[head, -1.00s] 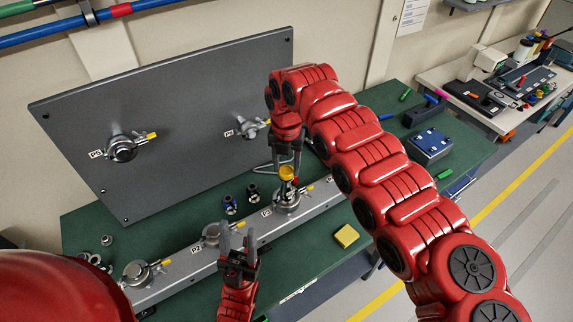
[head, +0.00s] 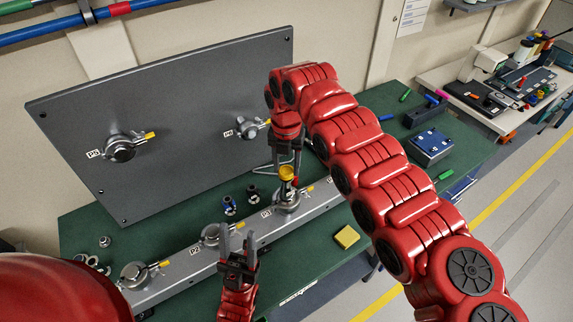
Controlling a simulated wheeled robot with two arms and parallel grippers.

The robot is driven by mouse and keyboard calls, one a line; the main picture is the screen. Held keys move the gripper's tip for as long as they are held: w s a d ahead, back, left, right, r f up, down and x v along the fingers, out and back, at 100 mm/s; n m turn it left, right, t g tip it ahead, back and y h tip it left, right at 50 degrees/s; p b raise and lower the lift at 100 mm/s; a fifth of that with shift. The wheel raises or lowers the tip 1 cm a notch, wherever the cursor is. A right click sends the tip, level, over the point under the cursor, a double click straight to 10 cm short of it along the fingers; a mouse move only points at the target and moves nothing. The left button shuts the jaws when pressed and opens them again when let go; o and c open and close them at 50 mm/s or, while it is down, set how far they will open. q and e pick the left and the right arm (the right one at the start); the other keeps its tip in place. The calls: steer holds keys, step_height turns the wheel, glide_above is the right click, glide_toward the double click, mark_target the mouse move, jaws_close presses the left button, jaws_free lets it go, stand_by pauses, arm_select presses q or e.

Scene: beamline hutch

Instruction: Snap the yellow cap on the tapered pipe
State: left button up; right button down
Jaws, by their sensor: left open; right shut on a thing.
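The yellow cap (head: 287,172) is between the fingers of my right gripper (head: 287,174), which is shut on it and reaches down from above. The cap is at the top of a small dark and grey upright piece, which looks like the tapered pipe (head: 287,190), at the fitting labelled P3 on the grey rail. I cannot tell whether the cap is seated on it or just above it. My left gripper (head: 238,243) is open and empty, pointing up in front of the rail, left of P3.
The grey rail (head: 190,272) carries several clamped fittings with yellow handles, including P2 (head: 211,235). A grey upright panel (head: 190,110) stands behind. Small dark fittings (head: 253,194) lie behind the rail. A yellow block (head: 347,237) and a blue box (head: 431,146) lie on the green bench.

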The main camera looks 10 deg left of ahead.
steer(key=shift+f+b, duration=0.4)
steer(key=shift+f, duration=0.15)
steer(key=shift+c, duration=1.1)
jaws_free()
steer(key=shift+r, duration=0.3)
step_height(320, 180, up, 5)
steer(key=b, duration=0.3)
steer(key=shift+a, duration=0.15)
step_height(320, 180, up, 4)
steer(key=shift+f, duration=0.15)
step_height(320, 180, up, 8)
steer(key=p, duration=0.6)
steer(key=shift+p, duration=0.4)
